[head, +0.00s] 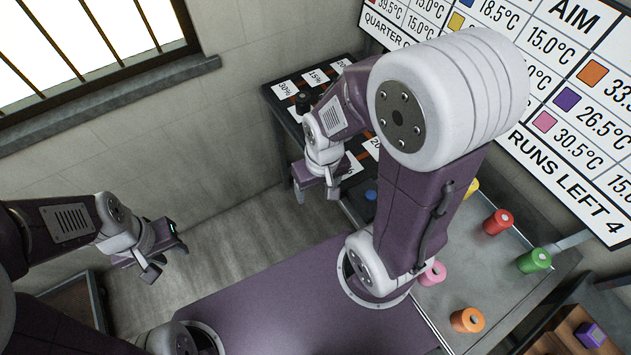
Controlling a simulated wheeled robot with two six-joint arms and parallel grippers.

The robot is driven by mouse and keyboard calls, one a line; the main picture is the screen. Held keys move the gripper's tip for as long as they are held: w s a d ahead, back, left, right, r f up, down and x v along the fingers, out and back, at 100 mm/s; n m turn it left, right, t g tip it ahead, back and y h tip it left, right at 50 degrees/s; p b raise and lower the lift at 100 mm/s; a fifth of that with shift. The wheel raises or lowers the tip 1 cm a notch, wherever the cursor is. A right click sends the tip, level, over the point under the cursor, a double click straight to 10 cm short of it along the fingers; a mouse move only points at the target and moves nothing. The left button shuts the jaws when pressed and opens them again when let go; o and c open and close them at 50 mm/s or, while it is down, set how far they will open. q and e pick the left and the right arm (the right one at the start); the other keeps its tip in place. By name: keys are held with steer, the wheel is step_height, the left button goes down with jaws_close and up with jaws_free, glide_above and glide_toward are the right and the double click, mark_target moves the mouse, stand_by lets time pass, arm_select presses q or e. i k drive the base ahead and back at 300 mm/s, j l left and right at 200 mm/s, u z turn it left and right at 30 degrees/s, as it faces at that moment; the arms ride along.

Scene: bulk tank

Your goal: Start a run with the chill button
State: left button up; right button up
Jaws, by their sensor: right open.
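I cannot make out a chill button for certain. A small blue piece (371,195) shows just right of my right gripper (317,191), partly hidden by my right arm; I cannot tell whether it is a button. My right gripper is open and empty, in front of a dark panel table (283,90) with white percent cards. A dark round knob (302,103) stands on that table behind the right wrist. My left gripper (166,262) is at the left, its fingers apart and empty, far from the table. The wall board (570,190) reads "RUNS LEFT 4".
A metal tray (490,275) at the right carries red (497,223), green (534,261), orange (467,320), pink (432,274) and yellow (472,188) capped cylinders. My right arm covers part of it. A wooden rack with a purple cube (590,335) is at the lower right. The floor between my grippers is clear.

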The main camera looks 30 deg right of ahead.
mark_target(371, 195)
steer(key=l+z, duration=0.15)
steer(key=z, duration=0.3)
steer(key=l+z, duration=0.15)
steer(key=z, duration=0.3)
steer(key=l+z, duration=0.2)
steer(key=z, duration=0.25)
